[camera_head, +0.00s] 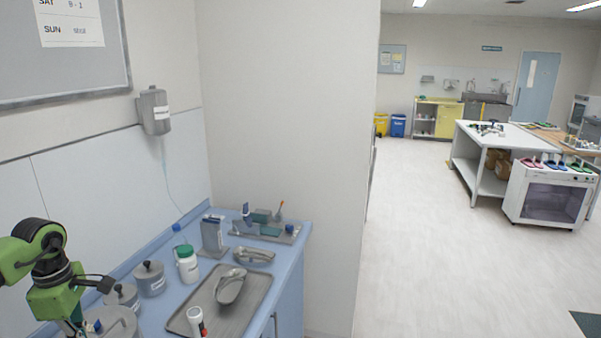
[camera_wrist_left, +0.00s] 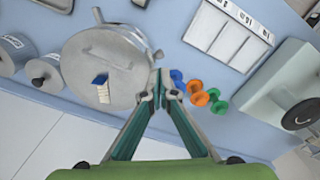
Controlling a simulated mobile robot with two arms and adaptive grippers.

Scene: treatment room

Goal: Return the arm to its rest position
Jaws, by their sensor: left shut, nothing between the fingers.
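My left arm (camera_head: 45,265), green and black, comes in at the lower left of the head view, over the near end of the blue counter. In the left wrist view my left gripper (camera_wrist_left: 158,84) is shut and empty, its two fingertips together. The fingertips appear beside the right rim of a large round metal pot (camera_wrist_left: 85,50) with a lid. A small blue and white item (camera_wrist_left: 102,88) shows on the lid. Whether the fingers touch the pot cannot be told. My right gripper is in neither view.
The blue counter (camera_head: 172,275) holds grey lidded jars (camera_head: 150,280), a white bottle with a green cap (camera_head: 187,265) and a metal tray (camera_head: 255,290). Blue, orange and green spools (camera_wrist_left: 195,86) lie right of the fingertips. A wall dispenser (camera_head: 155,112) hangs above. Open floor (camera_head: 445,240) lies right.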

